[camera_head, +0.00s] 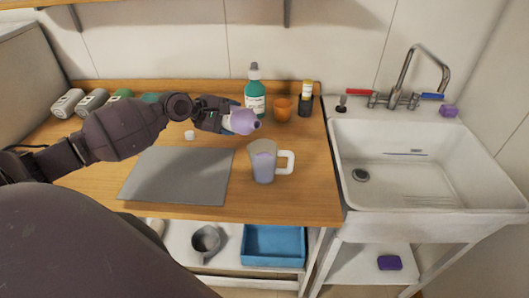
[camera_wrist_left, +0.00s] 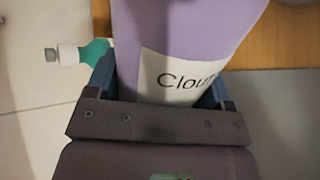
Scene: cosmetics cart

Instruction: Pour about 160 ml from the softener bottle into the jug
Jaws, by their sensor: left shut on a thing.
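The softener bottle (camera_head: 243,122) is lavender with a pale label reading "Clou…" in the left wrist view (camera_wrist_left: 185,35). My left gripper (camera_head: 226,117) is shut around it and holds it above the counter, tipped over on its side with its neck toward the right. The jug (camera_head: 263,163) stands upright on the counter, below and slightly right of the bottle's neck, with its white handle on the right. The jug looks lavender inside; the exact level is hard to read. No stream is clearly visible between them. My right gripper is out of view.
A grey mat (camera_head: 178,176) lies left of the jug. A small white cap (camera_head: 189,135) lies behind it. A sink (camera_head: 430,205) is right; a blue tray (camera_head: 273,247) is below.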

